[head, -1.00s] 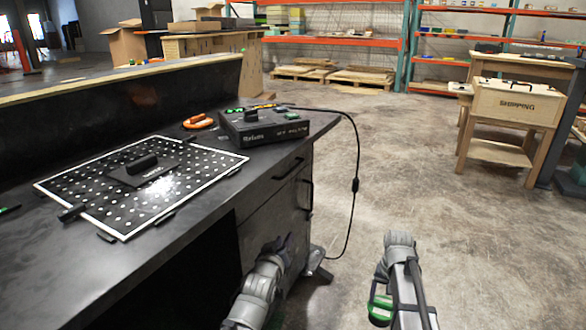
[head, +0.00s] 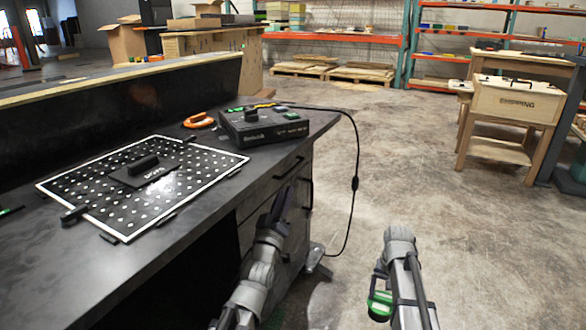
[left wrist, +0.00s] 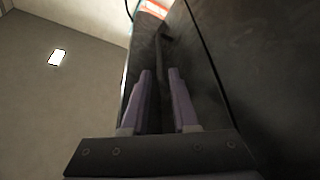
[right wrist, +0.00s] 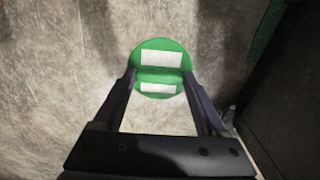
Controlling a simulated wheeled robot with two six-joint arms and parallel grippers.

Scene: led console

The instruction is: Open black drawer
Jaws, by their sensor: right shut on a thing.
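The black drawer (head: 270,187) is the top front of the dark workbench, below its top edge. It looks shut and has a dark bar handle (head: 289,168). My left gripper (head: 282,200) is just below and in front of the drawer front. In the left wrist view its two fingers (left wrist: 160,72) stand apart with nothing clearly held; a dark bar, likely a handle, runs just beyond the tips. My right gripper (right wrist: 160,78) is shut on a round green thing with white patches (right wrist: 160,62), held out over the floor.
A cabinet door with an upright handle (head: 308,190) is below the drawer. The benchtop (head: 60,270) carries a perforated board (head: 210,160), a black console box (head: 262,127) and an orange item (head: 198,120). A cable (head: 354,185) hangs right of the bench.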

